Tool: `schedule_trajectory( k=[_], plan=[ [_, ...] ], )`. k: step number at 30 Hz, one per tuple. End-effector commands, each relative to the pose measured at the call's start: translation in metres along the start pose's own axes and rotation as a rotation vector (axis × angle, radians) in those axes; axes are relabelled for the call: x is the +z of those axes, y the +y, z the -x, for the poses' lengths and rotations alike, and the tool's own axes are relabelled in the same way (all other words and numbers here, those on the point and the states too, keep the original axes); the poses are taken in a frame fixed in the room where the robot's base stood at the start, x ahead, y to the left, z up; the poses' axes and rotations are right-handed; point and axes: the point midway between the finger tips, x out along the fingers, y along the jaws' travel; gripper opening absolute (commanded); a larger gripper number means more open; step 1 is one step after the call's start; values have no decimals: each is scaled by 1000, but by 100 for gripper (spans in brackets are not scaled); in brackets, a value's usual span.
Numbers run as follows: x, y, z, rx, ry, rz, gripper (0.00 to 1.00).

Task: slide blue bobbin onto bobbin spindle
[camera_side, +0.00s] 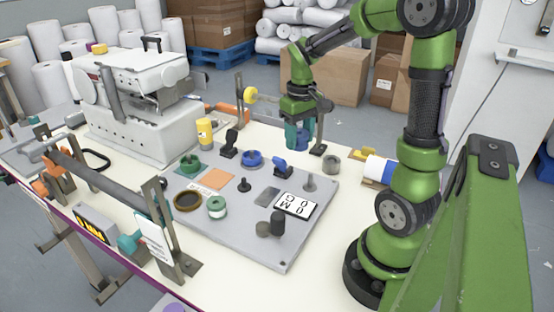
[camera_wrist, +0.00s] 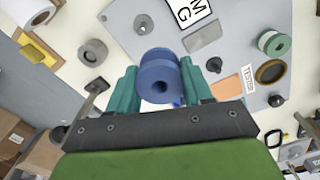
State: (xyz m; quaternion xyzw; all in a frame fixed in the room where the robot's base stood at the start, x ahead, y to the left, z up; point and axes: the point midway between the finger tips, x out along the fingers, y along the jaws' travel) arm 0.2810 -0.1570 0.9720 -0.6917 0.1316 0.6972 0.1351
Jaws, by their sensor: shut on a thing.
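The blue bobbin (camera_wrist: 158,76) is between the teal fingers of my gripper (camera_wrist: 160,92), its round end with a central hole facing the wrist camera. In the side view my gripper (camera_side: 298,136) is shut on the bobbin (camera_side: 302,141), held above the table past the board's back edge. I cannot tell which is the spindle.
The grey board (camera_side: 272,238) holds a blue ring-shaped part (camera_side: 251,158), a blue part on a dark mount (camera_side: 283,169), a green-and-white spool (camera_side: 217,207) and a dark ring (camera_side: 187,201). A grey ring (camera_side: 331,164) lies near my gripper. A white sewing machine (camera_side: 140,120) stands left.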

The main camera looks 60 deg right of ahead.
Motion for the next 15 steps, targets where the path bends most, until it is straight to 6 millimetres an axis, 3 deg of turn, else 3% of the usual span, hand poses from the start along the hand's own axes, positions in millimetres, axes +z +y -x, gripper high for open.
schedule_trajectory(
  k=[1,5,15],
  plan=[
    [8,13,-4,-2,-1,-23,28],
    [22,29,-15,-2,-1,-24,28],
    [22,28,-20,4,9,31,28]
  ],
)
